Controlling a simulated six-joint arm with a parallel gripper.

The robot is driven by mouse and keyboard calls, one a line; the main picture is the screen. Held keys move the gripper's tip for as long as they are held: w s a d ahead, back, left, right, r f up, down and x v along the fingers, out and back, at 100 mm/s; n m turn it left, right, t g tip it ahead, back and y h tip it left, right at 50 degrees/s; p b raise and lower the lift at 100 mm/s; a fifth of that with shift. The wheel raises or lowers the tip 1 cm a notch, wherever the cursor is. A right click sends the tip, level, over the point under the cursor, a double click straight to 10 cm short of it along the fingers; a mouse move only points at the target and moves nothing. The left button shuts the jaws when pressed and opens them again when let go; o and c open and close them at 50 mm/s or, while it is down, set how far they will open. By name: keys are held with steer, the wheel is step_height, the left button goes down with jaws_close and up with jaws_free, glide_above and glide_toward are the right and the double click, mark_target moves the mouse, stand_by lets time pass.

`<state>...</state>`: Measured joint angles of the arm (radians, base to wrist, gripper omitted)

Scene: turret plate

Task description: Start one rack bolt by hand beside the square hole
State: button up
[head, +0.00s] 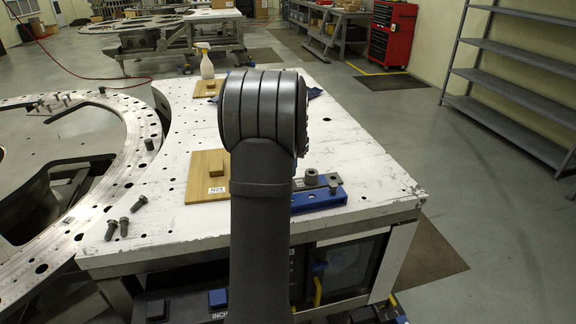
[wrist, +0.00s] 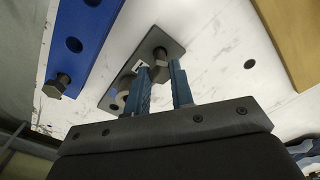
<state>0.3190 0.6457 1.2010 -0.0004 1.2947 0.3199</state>
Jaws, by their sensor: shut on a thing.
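My gripper's blue fingers (wrist: 163,88) are shut on a dark hex-headed bolt (wrist: 160,56) at their tips, over one end of a dark grey plate (wrist: 176,49). Whether the bolt's shank is in a hole cannot be told. A pale patch beside the left finger may be the square hole; it is partly hidden. My arm hides the gripper in the head view.
Several loose bolts (head: 124,226) are on the white table (head: 180,215) at the front left. A spray bottle (head: 206,65) stands at the back.

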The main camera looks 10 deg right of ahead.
steer(key=shift+f, duration=0.5)
stand_by(1.5)
steer(key=shift+m, duration=1.4)
steer(key=shift+f+m, duration=0.1)
steer(key=shift+m, duration=1.3)
steer(key=shift+f+m, duration=0.15)
steer(key=shift+m, duration=1.65)
